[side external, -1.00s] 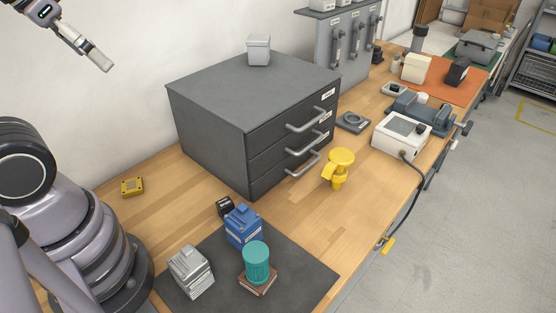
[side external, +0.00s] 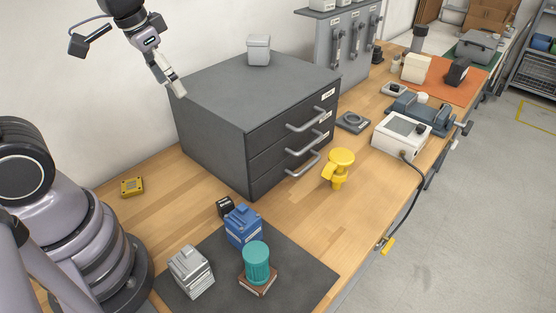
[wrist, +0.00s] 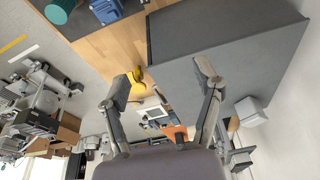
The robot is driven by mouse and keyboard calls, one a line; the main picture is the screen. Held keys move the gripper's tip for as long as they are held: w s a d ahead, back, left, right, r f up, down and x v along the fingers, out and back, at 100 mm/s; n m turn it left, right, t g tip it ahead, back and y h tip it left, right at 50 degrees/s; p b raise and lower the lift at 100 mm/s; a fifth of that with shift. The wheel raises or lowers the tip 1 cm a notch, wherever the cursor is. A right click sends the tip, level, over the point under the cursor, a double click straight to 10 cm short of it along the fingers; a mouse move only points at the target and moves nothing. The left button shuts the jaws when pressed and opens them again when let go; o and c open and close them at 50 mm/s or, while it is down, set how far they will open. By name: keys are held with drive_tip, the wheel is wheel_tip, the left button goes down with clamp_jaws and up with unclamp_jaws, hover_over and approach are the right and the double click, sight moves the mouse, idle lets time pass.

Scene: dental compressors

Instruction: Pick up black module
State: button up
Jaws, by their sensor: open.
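The black module (side external: 225,206) is a small dark block on the wooden bench, just behind the blue block and in front of the drawer cabinet. My gripper (side external: 179,87) is high up at the upper left, above and beside the cabinet's left edge, far from the module. In the wrist view my gripper (wrist: 168,80) has its two fingers spread wide with nothing between them. I cannot make out the black module in the wrist view.
A dark drawer cabinet (side external: 205,116) stands mid-bench with a grey box (side external: 259,50) on top. A yellow part (side external: 339,168) stands right; a yellow square (side external: 132,187) lies left.

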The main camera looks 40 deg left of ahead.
drive_tip(key=w+d+f+m+g, duration=0.15)
drive_tip(key=w+f, duration=0.35)
drive_tip(key=f, duration=0.6)
drive_tip(key=g, duration=0.2)
hover_over(225, 202)
drive_tip(key=f, duration=1.5)
drive_tip(key=shift+a+f, duration=0.1)
drive_tip(key=shift+a, duration=0.2)
drive_tip(key=f, duration=0.6)
drive_tip(key=shift+d+f, duration=0.2)
drive_tip(key=shift+d, duration=0.15)
drive_tip(key=shift+c, duration=0.2)
clamp_jaws()
